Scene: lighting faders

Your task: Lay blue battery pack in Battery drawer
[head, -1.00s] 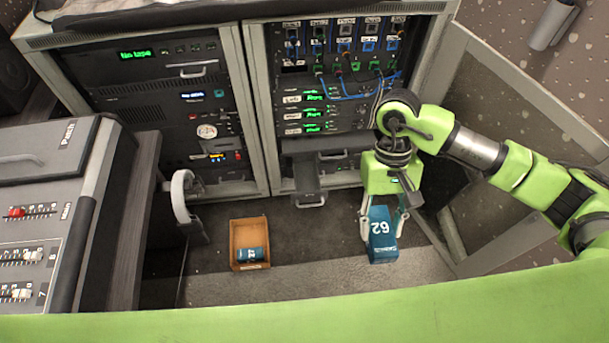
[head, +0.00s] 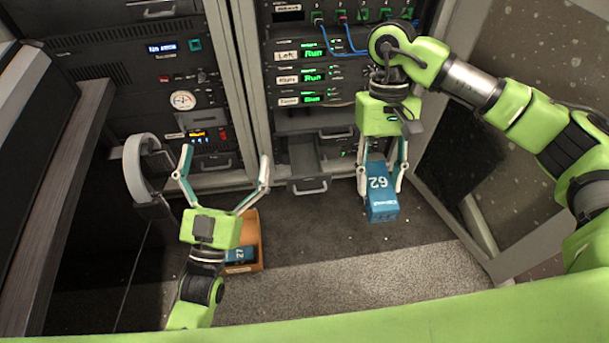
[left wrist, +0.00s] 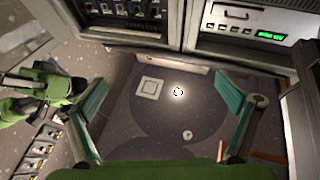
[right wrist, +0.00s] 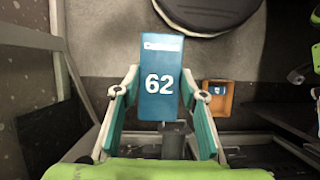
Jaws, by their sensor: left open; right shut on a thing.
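A blue battery pack (head: 381,205) marked 62 hangs in my right gripper (head: 380,180), whose fingers are shut on its sides. In the right wrist view the pack (right wrist: 160,55) stretches out beyond the fingertips. An open drawer (head: 308,185) juts from the bottom of the right rack, left of the held pack and apart from it; its label cannot be read. My left gripper (head: 222,172) is open and empty, left of the drawer, with its fingers pointing toward the racks. Its spread fingers (left wrist: 165,105) also show in the left wrist view, with nothing between them.
An orange-brown box (head: 257,240) on the floor, partly behind my left gripper, holds another blue pack (head: 238,255). A headset-like grey band (head: 135,165) hangs at the left. An open rack door (head: 460,180) stands at the right. Carpet between is clear.

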